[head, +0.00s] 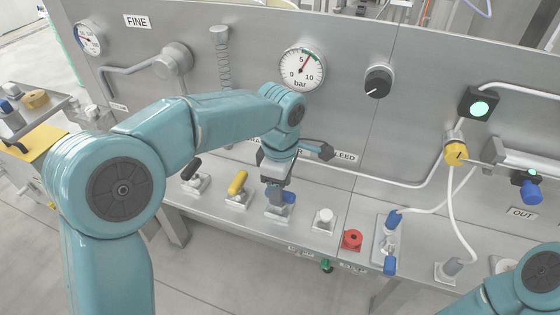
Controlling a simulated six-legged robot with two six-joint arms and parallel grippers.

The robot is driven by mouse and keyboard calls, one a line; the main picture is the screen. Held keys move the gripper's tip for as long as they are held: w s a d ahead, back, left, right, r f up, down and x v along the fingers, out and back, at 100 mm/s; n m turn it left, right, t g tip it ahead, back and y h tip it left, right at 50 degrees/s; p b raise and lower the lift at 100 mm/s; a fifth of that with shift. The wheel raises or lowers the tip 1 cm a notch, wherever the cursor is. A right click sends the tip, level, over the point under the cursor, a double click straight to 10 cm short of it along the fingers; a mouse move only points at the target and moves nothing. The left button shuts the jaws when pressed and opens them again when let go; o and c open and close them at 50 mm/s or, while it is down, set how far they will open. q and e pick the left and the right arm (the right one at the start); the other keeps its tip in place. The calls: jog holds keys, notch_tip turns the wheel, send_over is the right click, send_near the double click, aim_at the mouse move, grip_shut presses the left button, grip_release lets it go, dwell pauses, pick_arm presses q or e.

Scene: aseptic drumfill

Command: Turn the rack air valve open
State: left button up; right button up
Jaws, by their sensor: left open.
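A small valve with a blue handle (288,198) stands on the panel's ledge. My left gripper (276,190) reaches down over it, with its fingers open and at or close to the handle. The gripper covers part of this valve, so I cannot tell whether the fingers touch the handle or how it is turned. No readable label shows which valve is the rack air valve. A pressure gauge (302,67) marked "bar" has its needle a little past 5. My right arm shows only at the lower right; its gripper is out of view.
On the ledge, a black-handled valve (191,170) and a yellow-handled valve (237,184) stand left of my gripper. A white knob (324,216) and a red part (352,239) stand right. A dark lever (322,150) sticks out behind the wrist. White hoses run at the right.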

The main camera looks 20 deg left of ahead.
pick_arm(q)
notch_tip(320, 180, up, 15)
jog(key=p, duration=0.2)
jog(key=shift+r, duration=0.15)
dwell(0.3)
